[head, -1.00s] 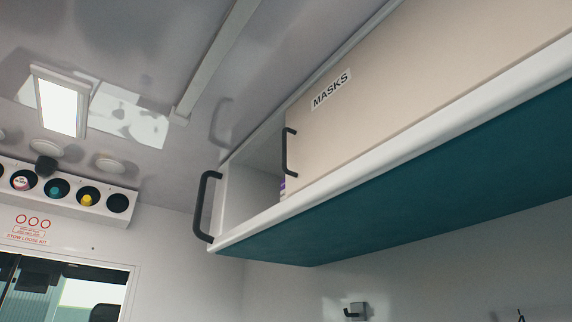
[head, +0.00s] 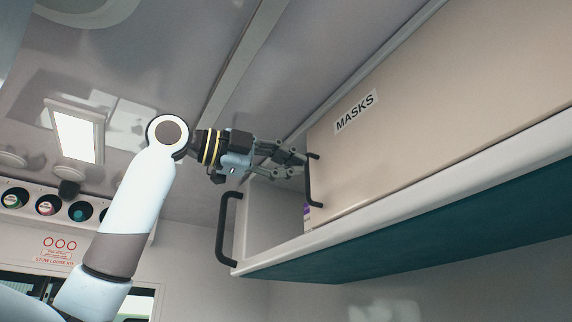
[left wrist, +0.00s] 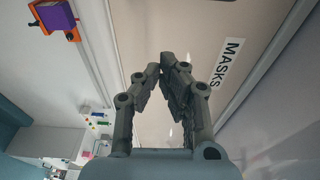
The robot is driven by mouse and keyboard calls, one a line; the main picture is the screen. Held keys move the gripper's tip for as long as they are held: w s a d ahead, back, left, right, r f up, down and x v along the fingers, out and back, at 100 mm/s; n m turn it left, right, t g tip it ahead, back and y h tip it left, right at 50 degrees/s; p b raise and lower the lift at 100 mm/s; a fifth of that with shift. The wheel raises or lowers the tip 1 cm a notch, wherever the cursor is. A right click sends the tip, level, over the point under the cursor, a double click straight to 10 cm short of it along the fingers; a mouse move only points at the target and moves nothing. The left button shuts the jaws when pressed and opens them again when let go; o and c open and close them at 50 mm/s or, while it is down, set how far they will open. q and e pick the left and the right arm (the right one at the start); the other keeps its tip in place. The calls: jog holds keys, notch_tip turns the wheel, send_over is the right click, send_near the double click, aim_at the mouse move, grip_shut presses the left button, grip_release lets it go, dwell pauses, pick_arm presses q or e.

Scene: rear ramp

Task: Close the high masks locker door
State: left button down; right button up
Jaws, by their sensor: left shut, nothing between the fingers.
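The high locker's beige sliding door (head: 430,110), labelled MASKS, covers the right part of the locker in the head view. The locker's left end (head: 262,215) is uncovered. A black bar handle (head: 309,183) stands at the door's left edge. My left gripper (head: 302,160) is shut and empty, with its fingertips close to the upper part of this handle; I cannot tell whether they touch. In the left wrist view, the shut fingers (left wrist: 163,62) are in front of the beige door (left wrist: 180,30), with the MASKS label (left wrist: 229,62) beside them. My right gripper is not in view.
A black grab handle (head: 226,230) is on the locker's left end, below my left gripper. A purple item (head: 307,212) shows inside by the door edge. The ceiling and a long rail (head: 240,65) are close above my arm. A white locker ledge (head: 420,185) runs below the door.

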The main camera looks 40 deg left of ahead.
aim_at(343, 175)
pick_arm(q)
jog(key=p+x, duration=0.3)
jog(key=x, duration=0.4)
jog(key=shift+w+d+r, duration=0.1)
jog(key=shift+w+r, duration=0.1)
jog(key=a, duration=0.4)
jog(key=shift+w+f, duration=0.1)
jog(key=shift+w, duration=0.1)
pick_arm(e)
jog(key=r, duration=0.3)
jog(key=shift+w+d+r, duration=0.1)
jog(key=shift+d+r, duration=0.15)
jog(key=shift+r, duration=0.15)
